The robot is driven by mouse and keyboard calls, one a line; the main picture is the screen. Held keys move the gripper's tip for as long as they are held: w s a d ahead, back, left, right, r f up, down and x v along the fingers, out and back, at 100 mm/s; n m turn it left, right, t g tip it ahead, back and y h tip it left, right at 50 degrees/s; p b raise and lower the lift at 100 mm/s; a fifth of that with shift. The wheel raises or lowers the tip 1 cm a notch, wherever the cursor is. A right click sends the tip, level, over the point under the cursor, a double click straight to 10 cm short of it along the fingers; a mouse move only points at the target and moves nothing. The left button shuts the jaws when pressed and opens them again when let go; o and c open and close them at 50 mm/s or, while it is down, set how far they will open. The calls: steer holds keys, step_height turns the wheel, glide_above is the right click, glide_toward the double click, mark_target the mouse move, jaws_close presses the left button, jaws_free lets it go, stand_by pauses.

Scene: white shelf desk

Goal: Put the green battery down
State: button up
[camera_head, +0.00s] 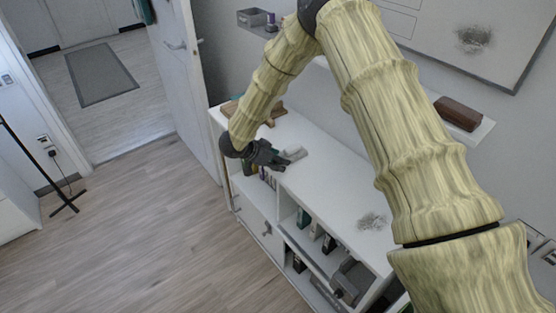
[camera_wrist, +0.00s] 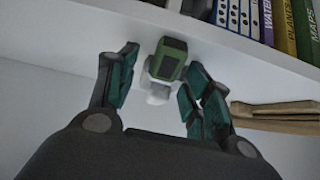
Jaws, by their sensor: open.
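The green battery (camera_wrist: 168,58) shows in the wrist view, green with a dark panel, near the white shelf edge (camera_wrist: 225,48). My gripper (camera_wrist: 160,68) is open, with one teal-padded finger on each side of the battery and visible gaps between. Whether the battery rests fully on a surface is hard to tell. A pale, blurred part sits just below it in the picture. In the head view my gripper (camera_head: 284,160) is at the front edge of the white shelf desk (camera_head: 330,185), near its far end; I cannot make out the battery there.
Several upright books (camera_wrist: 285,22) stand in a compartment at the wrist view's top right. A wooden item (camera_wrist: 275,112) lies to the right. In the head view, bottles and boxes (camera_head: 315,230) fill lower compartments. The desk top's middle is mostly clear, with a grey smudge (camera_head: 371,221).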

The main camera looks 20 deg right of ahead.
steer(key=c, duration=1.1)
jaws_close()
steer(key=shift+r, duration=0.15)
